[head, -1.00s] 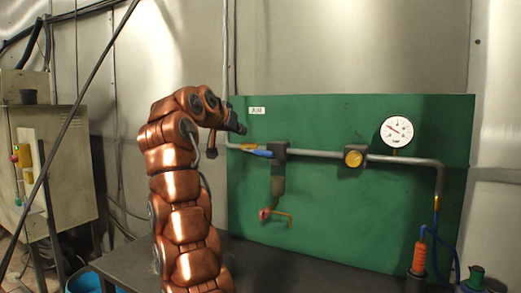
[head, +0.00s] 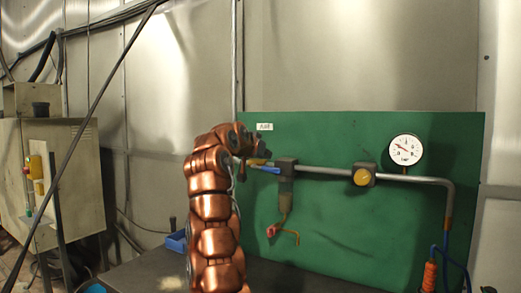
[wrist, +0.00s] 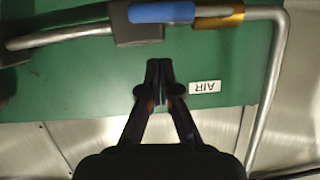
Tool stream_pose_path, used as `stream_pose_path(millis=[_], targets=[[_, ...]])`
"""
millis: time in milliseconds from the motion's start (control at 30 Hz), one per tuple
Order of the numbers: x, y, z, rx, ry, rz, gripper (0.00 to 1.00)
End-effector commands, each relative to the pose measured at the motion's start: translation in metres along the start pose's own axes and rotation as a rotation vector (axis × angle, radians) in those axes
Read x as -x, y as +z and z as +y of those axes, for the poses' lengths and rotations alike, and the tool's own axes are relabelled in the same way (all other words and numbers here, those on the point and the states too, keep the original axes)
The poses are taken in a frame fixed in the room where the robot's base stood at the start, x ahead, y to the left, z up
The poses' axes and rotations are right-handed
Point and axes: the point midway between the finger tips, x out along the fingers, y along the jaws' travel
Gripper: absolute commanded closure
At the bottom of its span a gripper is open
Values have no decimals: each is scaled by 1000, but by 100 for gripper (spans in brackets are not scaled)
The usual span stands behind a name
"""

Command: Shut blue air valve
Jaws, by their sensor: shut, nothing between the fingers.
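The blue valve handle (head: 263,169) lies along the grey pipe (head: 325,170), just left of a dark valve block (head: 285,168) on the green board (head: 390,230). In the wrist view, which shows the place upside down, the blue handle (wrist: 162,12) runs along the pipe beside a brass-coloured fitting (wrist: 218,14). My gripper (wrist: 160,72) is shut and empty. Its fingertips are apart from the handle, in front of the green board near the AIR label (wrist: 205,87). In the head view my arm hides most of the gripper.
A red-handled part (head: 272,231) hangs below the valve block. A grey cabinet (head: 75,185) stands at left. A dark bench top (head: 150,270) lies below the board.

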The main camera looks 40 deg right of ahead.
Motion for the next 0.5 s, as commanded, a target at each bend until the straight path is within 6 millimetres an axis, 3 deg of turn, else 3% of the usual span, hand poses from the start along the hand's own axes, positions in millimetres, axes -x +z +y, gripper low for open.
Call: stream_pose_path(millis=[500], targets=[[-28,21,0,0,2,0,100]])
